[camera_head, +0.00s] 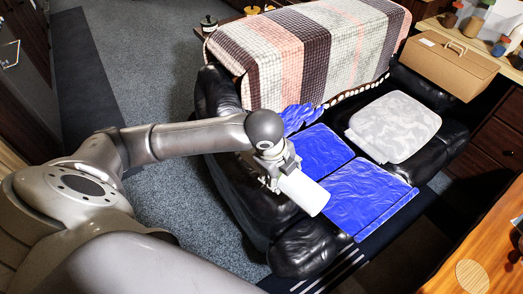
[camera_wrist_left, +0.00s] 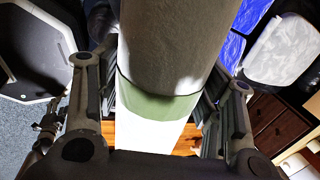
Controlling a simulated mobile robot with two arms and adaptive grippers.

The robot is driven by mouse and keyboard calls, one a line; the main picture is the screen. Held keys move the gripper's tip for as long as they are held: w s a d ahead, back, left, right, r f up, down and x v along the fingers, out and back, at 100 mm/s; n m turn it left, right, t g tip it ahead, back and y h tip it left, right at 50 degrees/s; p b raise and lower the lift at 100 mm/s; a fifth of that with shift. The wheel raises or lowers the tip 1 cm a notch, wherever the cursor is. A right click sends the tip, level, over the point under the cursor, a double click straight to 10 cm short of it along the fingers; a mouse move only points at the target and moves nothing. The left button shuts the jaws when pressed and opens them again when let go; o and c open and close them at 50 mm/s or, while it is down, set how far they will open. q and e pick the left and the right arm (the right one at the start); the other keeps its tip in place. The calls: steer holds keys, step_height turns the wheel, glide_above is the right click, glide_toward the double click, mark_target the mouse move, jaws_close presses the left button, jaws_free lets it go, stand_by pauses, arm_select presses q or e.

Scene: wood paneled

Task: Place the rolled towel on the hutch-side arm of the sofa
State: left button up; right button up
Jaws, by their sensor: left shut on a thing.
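The rolled towel (camera_head: 304,193) is a white cylinder, held tilted above the left part of the black sofa (camera_head: 225,150). My left gripper (camera_head: 279,175) is shut around the towel's upper end. The sofa has a left arm (camera_head: 300,248) beneath and near the towel, and a right arm (camera_head: 435,92) beside the wooden drawers. I cannot tell for certain which furniture is the hutch. My right gripper is not in view.
Blue cushions (camera_head: 365,195) and a grey cushion (camera_head: 400,122) cover the seat. A striped blanket (camera_head: 310,55) hangs over the back. A cardboard case (camera_head: 442,62) stands at the right, above dark drawers (camera_head: 498,140). A wooden table (camera_head: 490,240) is at lower right. Carpet (camera_head: 150,85) is free at left.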

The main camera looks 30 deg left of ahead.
arm_select(q)
steer(key=shift+w+a+r+m+h, duration=0.2)
steer(key=shift+w+r+m+h, duration=0.15)
steer(key=shift+w+m, duration=0.55)
steer(key=shift+a+m, duration=0.15)
steer(key=shift+m, duration=0.15)
steer(key=w+a+f, duration=0.8)
steer(key=a, duration=0.1)
steer(key=shift+w+f+b, duration=0.1)
steer(key=shift+f+b, duration=0.05)
steer(key=shift+b, duration=0.25)
steer(key=shift+w+a+f, duration=0.4)
steer(key=shift+a+f, duration=0.05)
steer(key=shift+f, duration=0.25)
steer(key=shift+a+f, duration=0.1)
steer(key=shift+f, duration=1.5)
steer(key=o, duration=1.2)
steer(key=shift+f, duration=0.1)
steer(key=shift+c, duration=0.2)
